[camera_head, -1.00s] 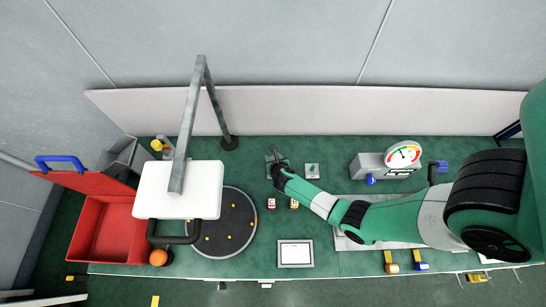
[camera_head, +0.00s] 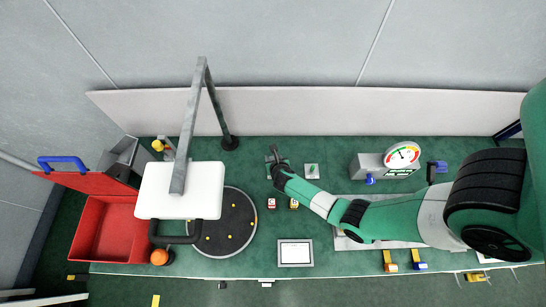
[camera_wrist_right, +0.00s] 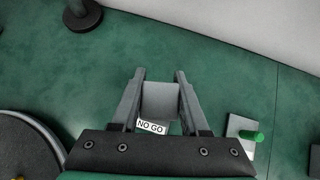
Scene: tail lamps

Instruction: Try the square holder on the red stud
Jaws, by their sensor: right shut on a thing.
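My right gripper (camera_head: 275,155) is over a grey plate at the back middle of the green bench. In the right wrist view its two fingers (camera_wrist_right: 160,80) are shut on a grey square-sided piece (camera_wrist_right: 160,101), which looks like the square holder. A white "NO GO" label (camera_wrist_right: 151,127) shows just below the piece, between the fingers. The red stud is not visible; the gripper and piece may hide it. To its right a green stud (camera_head: 312,170) stands on its own grey plate, also in the right wrist view (camera_wrist_right: 250,136). My left gripper is out of view.
A black round turntable (camera_head: 222,240) and a white-topped lamp stand (camera_head: 180,205) are to the left, with a red open box (camera_head: 100,228). Small red-and-white (camera_head: 271,204) and yellow (camera_head: 294,204) pieces lie in front of the gripper. A dial gauge (camera_head: 402,154) stands at right.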

